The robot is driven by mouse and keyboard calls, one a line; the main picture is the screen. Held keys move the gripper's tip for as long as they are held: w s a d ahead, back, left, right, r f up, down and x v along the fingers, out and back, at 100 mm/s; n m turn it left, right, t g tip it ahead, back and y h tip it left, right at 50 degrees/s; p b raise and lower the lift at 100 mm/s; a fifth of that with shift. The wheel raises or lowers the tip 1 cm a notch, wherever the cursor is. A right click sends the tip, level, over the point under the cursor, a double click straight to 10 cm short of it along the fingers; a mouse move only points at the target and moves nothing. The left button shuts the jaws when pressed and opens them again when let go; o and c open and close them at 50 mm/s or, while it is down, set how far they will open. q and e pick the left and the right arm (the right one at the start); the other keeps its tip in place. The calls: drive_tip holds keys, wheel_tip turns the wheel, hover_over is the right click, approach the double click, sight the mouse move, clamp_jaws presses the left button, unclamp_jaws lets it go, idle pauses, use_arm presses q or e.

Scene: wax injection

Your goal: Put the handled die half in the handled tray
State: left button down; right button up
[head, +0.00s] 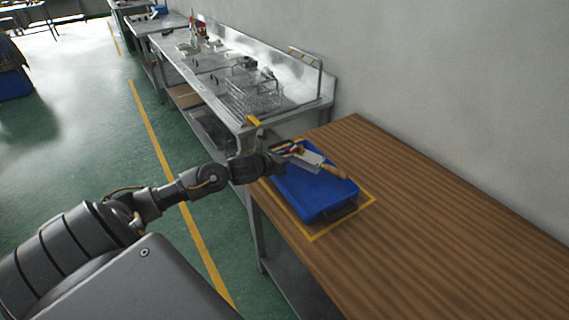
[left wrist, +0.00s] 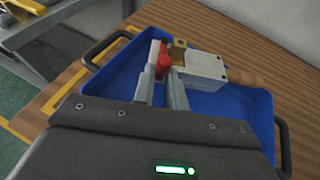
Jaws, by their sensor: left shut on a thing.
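The handled die half is a pale metal block (head: 308,160) with a wooden handle at its right end. My left gripper (head: 289,150) is shut on its left end, over the far part of the blue handled tray (head: 325,205). In the left wrist view the block (left wrist: 205,65), its wooden handle (left wrist: 246,78) and a red part at the fingertips (left wrist: 165,72) show over the tray (left wrist: 110,80). I cannot tell whether the die half touches the tray floor. The tray has a dark handle at each end. My right gripper is not in view.
The tray stands inside a yellow outline (head: 313,239) on a striped wooden tabletop (head: 440,230), which is clear to the right. A metal bench (head: 285,112) with a wire basket (head: 255,95) adjoins it at the back left. A wall borders the right.

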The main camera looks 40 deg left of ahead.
use_arm(q)
drive_tip(key=shift+w+a+f, duration=0.3)
drive_tip(key=shift+w+f, duration=0.1)
drive_tip(key=shift+f, duration=0.05)
wheel_tip(320, 180, down, 2)
drive_tip(key=shift+f+p, duration=0.1)
drive_tip(key=shift+p, duration=0.5)
drive_tip(key=shift+f, duration=0.45)
drive_tip(key=c, duration=1.4)
unclamp_jaws()
drive_tip(key=shift+f, duration=0.15)
drive_tip(key=shift+c, duration=0.2)
drive_tip(key=shift+s, duration=0.15)
drive_tip(key=shift+s, duration=0.35)
drive_tip(key=b+v, duration=0.1)
drive_tip(key=v, duration=0.4)
drive_tip(key=b+v, duration=0.1)
drive_tip(key=v, duration=0.5)
drive_tip(key=shift+d+r, duration=0.1)
drive_tip(key=shift+r, duration=0.2)
